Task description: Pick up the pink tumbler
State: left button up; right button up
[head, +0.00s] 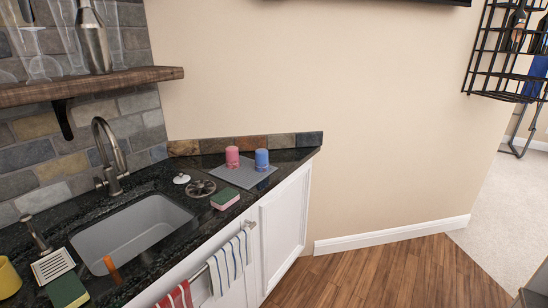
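The pink tumbler (232,157) stands upright on a grey mat (240,176) at the far right end of the black counter. A blue tumbler (262,160) stands upright just to its right on the same mat, with a small gap between them. Neither of my grippers is in the head view.
A sink (130,232) with a tall faucet (108,158) is left of the mat. A sponge (225,199), a round drain strainer (198,188) and a white stopper (181,178) lie between. A wooden shelf (120,84) with glassware overhangs the left. The wooden floor (390,275) at right is clear.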

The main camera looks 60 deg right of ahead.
aim_at(232, 156)
jog(key=z, duration=1.75)
